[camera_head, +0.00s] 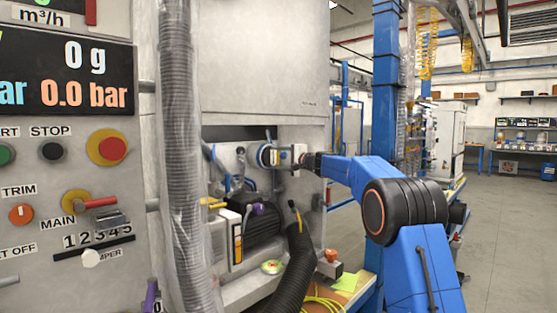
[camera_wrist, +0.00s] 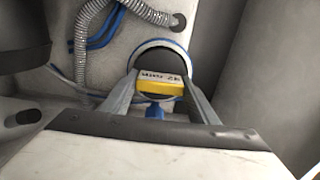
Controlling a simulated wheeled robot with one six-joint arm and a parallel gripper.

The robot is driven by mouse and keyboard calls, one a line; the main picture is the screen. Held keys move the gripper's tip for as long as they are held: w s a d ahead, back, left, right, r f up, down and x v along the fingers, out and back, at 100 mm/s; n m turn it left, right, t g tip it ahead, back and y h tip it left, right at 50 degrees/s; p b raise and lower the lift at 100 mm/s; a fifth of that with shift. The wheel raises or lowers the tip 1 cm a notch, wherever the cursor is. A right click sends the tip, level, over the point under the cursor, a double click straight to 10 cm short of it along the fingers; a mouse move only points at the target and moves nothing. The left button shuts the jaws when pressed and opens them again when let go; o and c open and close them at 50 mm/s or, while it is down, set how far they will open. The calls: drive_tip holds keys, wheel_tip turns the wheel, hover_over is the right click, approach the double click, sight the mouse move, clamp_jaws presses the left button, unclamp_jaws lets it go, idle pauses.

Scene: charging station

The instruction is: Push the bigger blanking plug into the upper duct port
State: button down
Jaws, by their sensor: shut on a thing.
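My gripper (camera_wrist: 162,92) is shut on a plug with a yellow grip (camera_wrist: 158,90) and a pale printed label, which reads upside down in the wrist view. Straight behind it is the upper duct port (camera_wrist: 183,58), a dark round opening with a pale and blue rim. The plug overlaps the lower part of the opening. I cannot tell whether it touches the rim or has entered. In the head view my gripper (camera_head: 284,157) points left at the blue-rimmed port (camera_head: 264,155), very close to it; the plug there is too small to make out.
A grey corrugated hose (camera_wrist: 82,35) and blue cables run left of the port. A small hole (camera_wrist: 180,22) is above right. Below the port in the head view are a dark motor (camera_head: 262,228) and a thick black hose (camera_head: 298,262). A large wrapped hose (camera_head: 180,150) hangs at left.

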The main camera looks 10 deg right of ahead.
sight(271, 157)
drive_tip(key=shift+x, duration=2.45)
drive_tip(key=c, duration=0.6)
unclamp_jaws()
drive_tip(key=shift+s, duration=0.1)
drive_tip(key=v, duration=1.7)
drive_tip(key=shift+s+d, duration=0.1)
